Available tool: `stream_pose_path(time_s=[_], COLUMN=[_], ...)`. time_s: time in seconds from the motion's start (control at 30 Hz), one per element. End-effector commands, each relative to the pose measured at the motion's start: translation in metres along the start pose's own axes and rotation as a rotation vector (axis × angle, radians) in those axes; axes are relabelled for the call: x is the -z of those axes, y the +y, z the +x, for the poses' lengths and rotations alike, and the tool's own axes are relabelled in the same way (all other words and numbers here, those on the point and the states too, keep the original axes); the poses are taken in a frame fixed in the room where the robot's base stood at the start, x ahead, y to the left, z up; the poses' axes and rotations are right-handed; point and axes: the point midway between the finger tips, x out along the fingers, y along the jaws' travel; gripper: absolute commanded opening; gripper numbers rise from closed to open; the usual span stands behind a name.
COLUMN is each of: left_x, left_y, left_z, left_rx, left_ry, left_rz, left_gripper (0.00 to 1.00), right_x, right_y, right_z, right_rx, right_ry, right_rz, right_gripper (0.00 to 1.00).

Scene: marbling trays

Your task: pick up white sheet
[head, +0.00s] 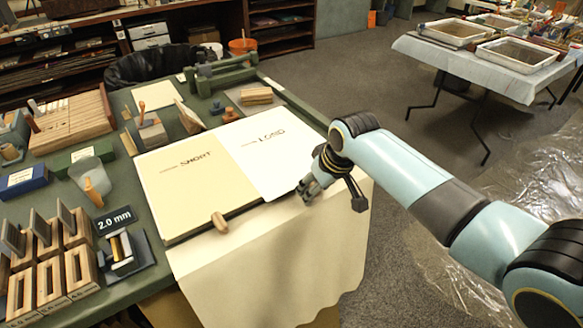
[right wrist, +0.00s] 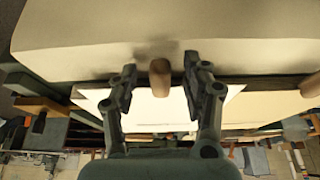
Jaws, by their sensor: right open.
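The white sheet (head: 270,165), marked LONG, lies flat on the table right of a cream sheet (head: 190,195) marked SHORT. The white sheet (right wrist: 150,108) also shows in the right wrist view, behind and between the fingers. My right gripper (head: 308,190) is over the white sheet's near right edge and hides part of it. In the right wrist view, the right gripper (right wrist: 160,85) is open, with a short wooden peg (right wrist: 160,77) between its fingers. I cannot tell whether they touch the peg or sheet. My left gripper is not in view.
A cream cloth (head: 290,265) hangs over the table's front edge. A second wooden peg (head: 219,222) lies by the cream sheet. A 2.0 mm gauge (head: 120,248), wooden racks (head: 50,277) and a cup (head: 92,178) crowd the left.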

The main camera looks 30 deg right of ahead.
Motion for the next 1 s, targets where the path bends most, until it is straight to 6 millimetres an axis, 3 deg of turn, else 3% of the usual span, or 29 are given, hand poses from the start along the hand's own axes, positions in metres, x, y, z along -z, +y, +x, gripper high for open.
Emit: stream_pose_path(time_s=[0.13, 0.43, 0.77, 1.0], left_x=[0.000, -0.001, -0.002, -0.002], left_y=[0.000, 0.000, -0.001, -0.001], left_z=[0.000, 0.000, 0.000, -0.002], left_rx=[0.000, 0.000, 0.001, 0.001], left_ry=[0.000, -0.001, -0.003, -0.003], left_rz=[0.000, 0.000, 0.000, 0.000], left_gripper=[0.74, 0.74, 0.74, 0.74], right_x=[0.000, 0.000, 0.001, 0.011], right_y=[0.000, 0.000, 0.000, 0.000], right_z=[-0.001, -0.001, -0.003, -0.026], right_rx=[0.000, 0.000, 0.000, 0.000], right_ry=[0.000, 0.000, 0.001, 0.003], right_rz=[0.000, 0.000, 0.000, 0.000], right_gripper=[0.45, 0.07, 0.07, 0.07])
